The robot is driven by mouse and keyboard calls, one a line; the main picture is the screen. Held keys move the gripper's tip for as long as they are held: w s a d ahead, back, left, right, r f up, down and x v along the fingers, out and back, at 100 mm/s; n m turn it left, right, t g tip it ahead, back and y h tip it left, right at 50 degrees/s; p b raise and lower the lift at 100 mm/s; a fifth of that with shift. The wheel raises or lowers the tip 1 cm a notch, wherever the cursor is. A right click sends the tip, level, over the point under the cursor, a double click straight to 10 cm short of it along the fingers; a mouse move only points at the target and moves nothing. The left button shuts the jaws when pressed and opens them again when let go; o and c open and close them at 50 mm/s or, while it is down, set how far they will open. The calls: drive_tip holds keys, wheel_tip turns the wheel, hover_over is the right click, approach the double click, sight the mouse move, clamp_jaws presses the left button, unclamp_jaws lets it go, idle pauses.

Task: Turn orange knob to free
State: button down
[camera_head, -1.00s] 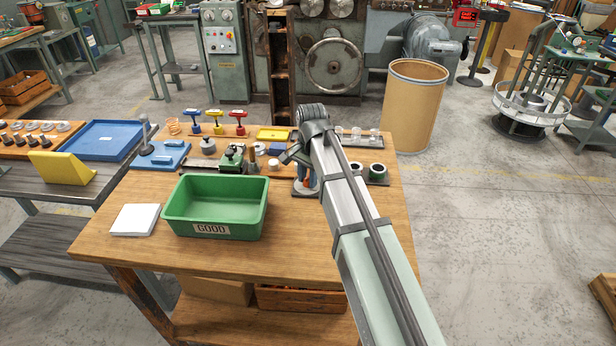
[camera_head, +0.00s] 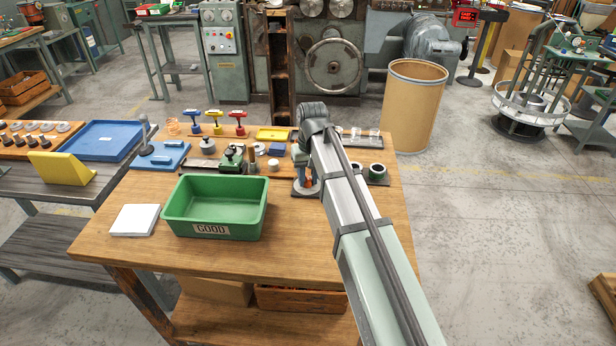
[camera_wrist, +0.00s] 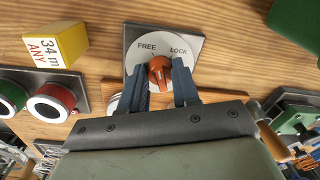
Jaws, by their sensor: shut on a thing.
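The orange knob (camera_wrist: 159,72) sits on a round white dial (camera_wrist: 185,48) marked FREE at upper left and LOCK at upper right, on a grey square plate. The fingers of my gripper (camera_wrist: 161,82) are shut on the knob, one on each side. The knob's exact pointing between the two marks is hard to read. In the head view the knob (camera_head: 308,182) shows small under my wrist, and the dial is partly hidden by my arm.
A green bin marked GOOD (camera_head: 214,212) stands left of the dial; it also shows at the wrist view's upper right (camera_wrist: 298,22). The front right tabletop is bare.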

sight(310, 179)
drive_tip(key=shift+n, duration=1.5)
drive_tip(key=c, duration=0.8)
unclamp_jaws()
drive_tip(key=r, duration=1.3)
drive_tip(key=shift+w+d+r, duration=0.2)
drive_tip(key=shift+d+r, duration=0.1)
drive_tip(key=shift+r, duration=0.1)
drive_tip(key=shift+d, duration=0.1)
